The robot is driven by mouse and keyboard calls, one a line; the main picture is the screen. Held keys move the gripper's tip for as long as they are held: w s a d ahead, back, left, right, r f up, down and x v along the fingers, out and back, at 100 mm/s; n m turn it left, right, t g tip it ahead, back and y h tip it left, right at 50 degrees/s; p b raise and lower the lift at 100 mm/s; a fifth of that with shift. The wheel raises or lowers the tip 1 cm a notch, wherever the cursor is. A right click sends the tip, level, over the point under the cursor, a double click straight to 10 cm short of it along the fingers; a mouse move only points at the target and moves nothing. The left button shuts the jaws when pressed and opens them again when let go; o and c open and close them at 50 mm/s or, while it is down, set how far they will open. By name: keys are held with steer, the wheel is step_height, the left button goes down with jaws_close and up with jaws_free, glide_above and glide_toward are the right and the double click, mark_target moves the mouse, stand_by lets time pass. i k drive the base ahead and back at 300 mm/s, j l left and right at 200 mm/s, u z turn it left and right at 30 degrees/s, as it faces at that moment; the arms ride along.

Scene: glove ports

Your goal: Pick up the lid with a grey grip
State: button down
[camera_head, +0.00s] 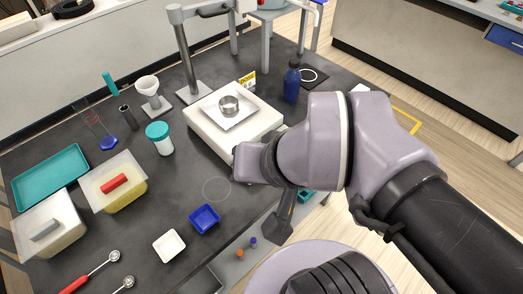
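The lid with a grey grip (62,212) sits on a pale box at the lower left of the counter. Its grey grip (44,230) lies across the top. A similar lid with a red grip (114,183) sits on a yellowish box just behind it and to the right. My arm (320,140) reaches in from the right, its wrist end (248,163) well to the right of both lids. A dark grey piece hangs below the wrist and may be part of my gripper. I cannot make out fingertips, and nothing is visibly held.
A teal tray (50,178) lies behind the lids. A teal-capped jar (160,138), a blue dish (204,219) and a white dish (169,245) stand between the lids and my arm. Red-handled spoons (90,275) lie in front. A balance (230,125) stands behind my wrist.

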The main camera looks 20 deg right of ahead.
mark_target(42, 222)
steer(key=u, duration=1.65)
steer(key=i+j+u, duration=0.1)
steer(key=j, duration=0.25)
steer(key=i+j, duration=0.25)
steer(key=j+u, duration=0.05)
